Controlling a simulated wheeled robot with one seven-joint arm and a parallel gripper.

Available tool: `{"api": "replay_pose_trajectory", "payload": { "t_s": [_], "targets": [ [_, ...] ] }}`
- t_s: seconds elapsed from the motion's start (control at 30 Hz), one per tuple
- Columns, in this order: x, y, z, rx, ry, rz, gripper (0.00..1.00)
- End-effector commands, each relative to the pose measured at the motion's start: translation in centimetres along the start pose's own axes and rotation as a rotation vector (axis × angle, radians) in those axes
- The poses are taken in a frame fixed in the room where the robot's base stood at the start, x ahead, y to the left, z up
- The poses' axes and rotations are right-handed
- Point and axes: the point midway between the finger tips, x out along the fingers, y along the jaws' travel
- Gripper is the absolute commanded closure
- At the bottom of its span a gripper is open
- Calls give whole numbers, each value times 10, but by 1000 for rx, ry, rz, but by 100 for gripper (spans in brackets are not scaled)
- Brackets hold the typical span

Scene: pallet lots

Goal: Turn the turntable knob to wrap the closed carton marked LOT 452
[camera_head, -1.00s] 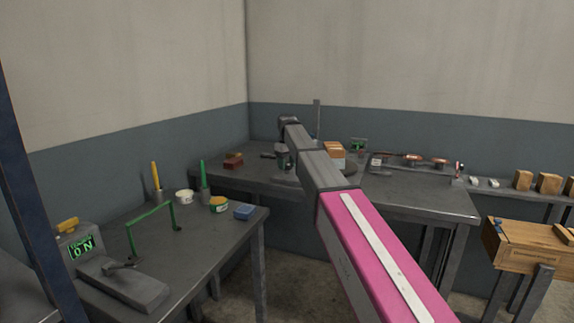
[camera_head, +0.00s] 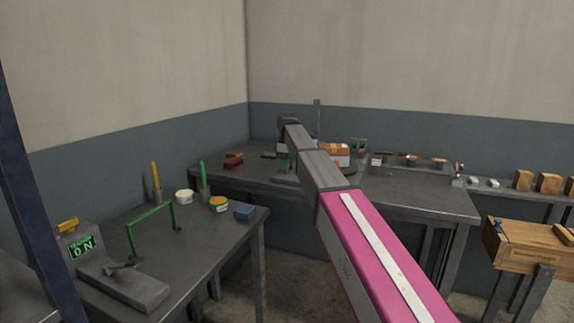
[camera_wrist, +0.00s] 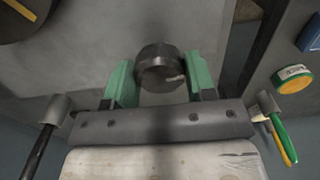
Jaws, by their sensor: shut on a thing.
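The dark round knob (camera_wrist: 160,68) sits between the two green fingers of my gripper (camera_wrist: 160,80) in the wrist view. The fingers are shut on it from both sides. A pale mark shows on its rim. In the head view my gripper (camera_head: 284,163) is low over the back bench, mostly hidden by my arm. An orange-brown carton (camera_head: 338,149) with a pale side stands on the dark turntable (camera_head: 349,167), just right of my arm. Its lot marking is too small to read. The turntable's edge shows at the wrist view's upper left (camera_wrist: 45,12).
The left bench (camera_head: 215,255) holds a green frame, tubs, upright tools in holders, a blue block and a panel reading ON. Small brown boxes (camera_head: 233,159) lie left of my gripper. A wooden crate (camera_head: 525,250) stands at right. The back bench's front right (camera_head: 420,198) is clear.

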Motion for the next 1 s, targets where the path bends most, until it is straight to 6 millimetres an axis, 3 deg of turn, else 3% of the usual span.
{"api": "replay_pose_trajectory", "payload": {
  "t_s": [0.3,0.33,0.4,0.77,1.0],
  "targets": [
    [0,0,0,0,0,0,73],
    [0,0,0,0,0,0,43],
    [0,0,0,0,0,0,24],
    [-4,0,0,0,0,0,24],
    [-41,1,-1,0,1,1,24]
  ]
}}
